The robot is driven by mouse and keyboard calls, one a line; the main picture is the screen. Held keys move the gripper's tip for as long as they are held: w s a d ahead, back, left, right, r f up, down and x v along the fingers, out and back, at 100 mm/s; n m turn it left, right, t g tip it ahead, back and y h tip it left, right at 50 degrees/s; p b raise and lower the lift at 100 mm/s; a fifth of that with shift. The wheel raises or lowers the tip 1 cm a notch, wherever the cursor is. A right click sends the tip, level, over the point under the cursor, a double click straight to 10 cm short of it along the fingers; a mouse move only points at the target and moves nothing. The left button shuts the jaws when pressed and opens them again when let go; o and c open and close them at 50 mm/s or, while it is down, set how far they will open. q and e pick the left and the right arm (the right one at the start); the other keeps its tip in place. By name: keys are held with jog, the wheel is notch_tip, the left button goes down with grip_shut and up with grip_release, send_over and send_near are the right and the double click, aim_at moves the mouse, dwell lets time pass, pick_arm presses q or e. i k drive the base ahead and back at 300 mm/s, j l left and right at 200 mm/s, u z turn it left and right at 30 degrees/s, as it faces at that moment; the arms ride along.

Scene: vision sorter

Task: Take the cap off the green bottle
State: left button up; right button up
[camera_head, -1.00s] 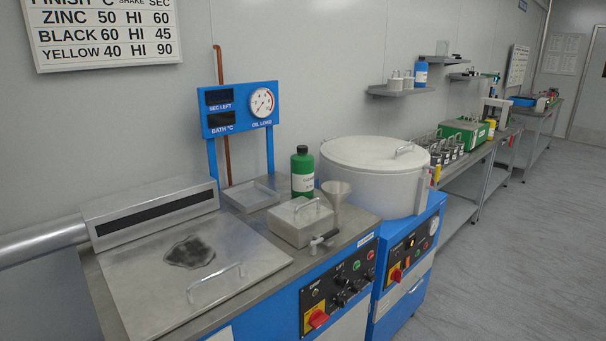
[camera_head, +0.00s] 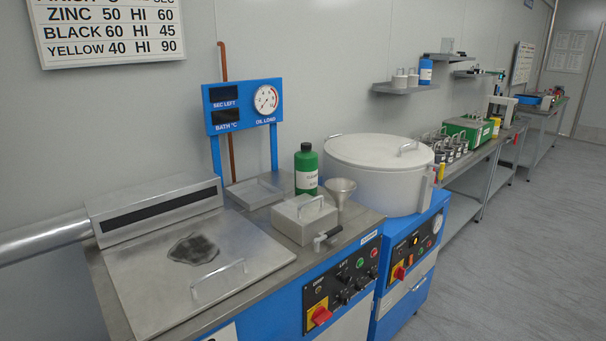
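The green bottle (camera_head: 306,171) stands upright on the steel top of the blue machine, near the middle of the head view. It has a white label and a dark cap (camera_head: 306,147) on its neck. A metal funnel (camera_head: 340,196) and a grey box with a handle (camera_head: 304,218) stand in front of it. They may hide the bottle's lower edge. Neither of my grippers shows in the head view, and nothing is touching the bottle.
A large white lidded drum (camera_head: 378,176) stands right of the bottle. A flat steel tray (camera_head: 254,193) lies to its left. A gauge panel (camera_head: 242,106) rises behind on blue posts. A steel lid with a handle (camera_head: 150,275) covers the left. Open floor (camera_head: 530,260) lies at right.

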aim_at(306, 162)
jog(key=l+u, duration=0.1)
jog(key=u, duration=0.25)
jog(key=i+l+u, duration=0.15)
jog(key=u, duration=0.2)
jog(key=l+u, duration=0.1)
jog(key=u, duration=0.3)
jog(key=i+l+u, duration=0.1)
jog(key=l+u, duration=0.35)
jog(key=l, duration=0.75)
jog(key=k+l+u, duration=0.1)
jog(key=l+u, duration=0.35)
jog(key=l, duration=0.75)
